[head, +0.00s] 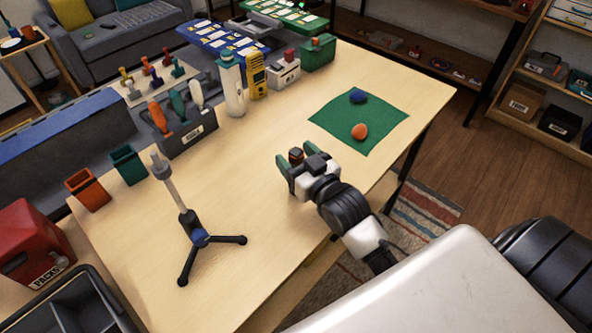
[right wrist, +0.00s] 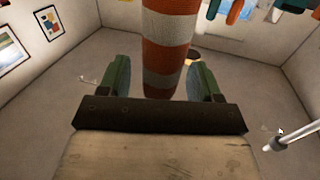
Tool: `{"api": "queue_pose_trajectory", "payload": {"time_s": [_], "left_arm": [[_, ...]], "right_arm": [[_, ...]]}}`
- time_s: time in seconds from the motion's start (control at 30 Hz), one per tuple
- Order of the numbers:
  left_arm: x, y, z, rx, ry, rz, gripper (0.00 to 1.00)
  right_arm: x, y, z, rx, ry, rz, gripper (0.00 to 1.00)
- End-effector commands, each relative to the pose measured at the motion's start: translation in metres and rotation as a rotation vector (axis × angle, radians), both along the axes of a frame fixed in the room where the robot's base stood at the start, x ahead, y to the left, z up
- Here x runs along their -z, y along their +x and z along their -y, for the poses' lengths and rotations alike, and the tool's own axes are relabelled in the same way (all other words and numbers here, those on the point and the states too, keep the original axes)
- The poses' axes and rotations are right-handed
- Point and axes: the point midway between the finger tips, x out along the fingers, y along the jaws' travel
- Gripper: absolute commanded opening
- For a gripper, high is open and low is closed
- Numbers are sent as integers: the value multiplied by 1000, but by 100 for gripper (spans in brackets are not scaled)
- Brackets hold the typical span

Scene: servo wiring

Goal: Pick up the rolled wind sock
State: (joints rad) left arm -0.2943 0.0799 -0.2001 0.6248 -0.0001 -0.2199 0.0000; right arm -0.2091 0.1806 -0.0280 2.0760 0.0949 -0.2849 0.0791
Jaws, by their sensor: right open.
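The rolled wind sock (right wrist: 167,38), banded in orange and grey-white, fills the middle of the right wrist view. It stands between the two green fingers of my right gripper (right wrist: 159,68), with a gap visible on either side. In the head view my right gripper (head: 291,163) is open over the near right part of the table. A small orange-red piece with a dark top shows between its fingers there, seemingly the wind sock. My left gripper is out of view.
A green mat (head: 385,112) holds an orange lump (head: 360,131) and a blue lump (head: 358,96). A small tripod (head: 200,238) stands left of my gripper. A tool rack (head: 190,135), white bottle (head: 233,88) and boxes line the far edge. The table's middle is clear.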

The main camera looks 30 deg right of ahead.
Motion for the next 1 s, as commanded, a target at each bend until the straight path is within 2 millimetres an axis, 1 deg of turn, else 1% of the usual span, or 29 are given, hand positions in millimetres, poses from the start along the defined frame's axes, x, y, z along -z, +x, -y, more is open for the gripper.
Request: {"api": "queue_pose_trajectory", "payload": {"time_s": [0.07, 0.1, 0.27, 0.5, 0.8, 0.93, 1.0], "left_arm": [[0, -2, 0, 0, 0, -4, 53], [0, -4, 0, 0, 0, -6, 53], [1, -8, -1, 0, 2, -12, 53], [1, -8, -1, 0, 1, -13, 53], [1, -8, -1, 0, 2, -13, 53], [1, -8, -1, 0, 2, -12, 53], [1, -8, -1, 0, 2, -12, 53]], "right_arm": [[0, 0, 0, 0, 0, 0, 64], [0, 0, 0, 0, 0, 0, 61], [0, 0, 0, 0, 0, 0, 37], [0, -1, 0, 0, 0, 0, 0], [-2, 0, 0, 0, 0, 1, 0], [-12, 0, 0, 0, 0, 4, 0], [-21, -1, 0, -1, -1, 5, 0]]}}
